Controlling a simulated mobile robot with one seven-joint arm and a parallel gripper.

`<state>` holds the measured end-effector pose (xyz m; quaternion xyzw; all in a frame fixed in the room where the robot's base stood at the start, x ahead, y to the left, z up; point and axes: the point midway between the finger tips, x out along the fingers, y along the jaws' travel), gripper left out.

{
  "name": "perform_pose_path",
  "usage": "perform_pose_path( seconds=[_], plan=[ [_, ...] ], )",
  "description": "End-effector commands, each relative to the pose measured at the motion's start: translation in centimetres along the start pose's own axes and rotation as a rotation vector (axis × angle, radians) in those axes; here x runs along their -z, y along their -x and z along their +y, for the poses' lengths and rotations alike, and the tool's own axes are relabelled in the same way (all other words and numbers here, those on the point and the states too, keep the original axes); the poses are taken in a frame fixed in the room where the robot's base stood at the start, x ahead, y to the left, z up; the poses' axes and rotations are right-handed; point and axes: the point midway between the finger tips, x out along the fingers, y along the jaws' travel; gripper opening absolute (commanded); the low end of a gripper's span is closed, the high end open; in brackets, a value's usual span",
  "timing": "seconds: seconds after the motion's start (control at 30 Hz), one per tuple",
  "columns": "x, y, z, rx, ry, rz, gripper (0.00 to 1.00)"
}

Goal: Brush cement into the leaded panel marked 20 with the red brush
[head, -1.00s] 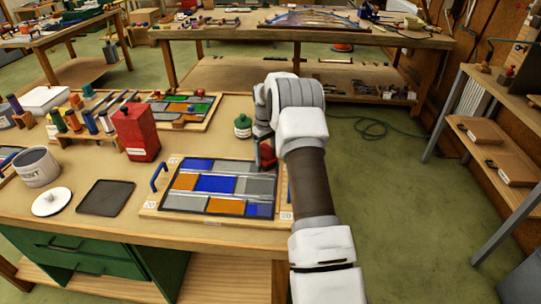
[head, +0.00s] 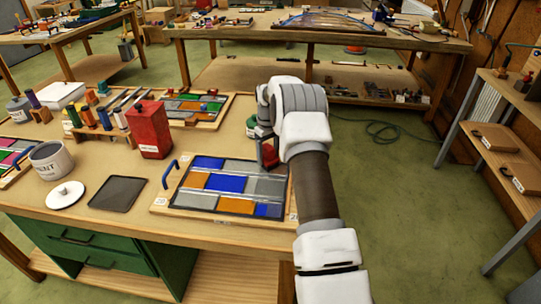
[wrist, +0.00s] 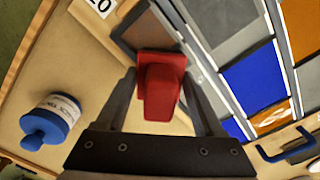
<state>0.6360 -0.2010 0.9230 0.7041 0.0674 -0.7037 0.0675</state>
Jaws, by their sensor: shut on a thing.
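The leaded panel (head: 236,171) lies flat on a wooden board on the bench, with blue, grey and orange panes between lead lines. My gripper (wrist: 160,85) is shut on the red brush (wrist: 161,88), at the panel's far right corner in the head view. A brown surface shows just beyond the brush in the wrist view. Brush contact with the panel cannot be told. The cement tin (head: 51,162) stands left, open.
A white lid (head: 65,195) and dark tray (head: 118,193) lie left of the panel. A red can (head: 149,130) and another panel (head: 190,108) are behind. A blue handle (head: 170,174) rises at the board's left edge. A blue-capped jar (wrist: 52,120) stands near my gripper.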

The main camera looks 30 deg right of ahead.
Motion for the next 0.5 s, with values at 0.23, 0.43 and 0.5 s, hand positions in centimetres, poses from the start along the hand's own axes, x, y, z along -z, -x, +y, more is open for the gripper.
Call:
perform_pose_path(
  seconds=[0.23,0.43,0.5],
  plan=[
    [-0.5,-0.1,-0.6,0.001,0.001,-0.001,0.25],
    [-1.6,-0.1,-1.7,0.001,0.001,-0.001,0.25],
    [-1.9,-0.1,-1.9,0.001,0.001,-0.002,0.25]
  ],
)
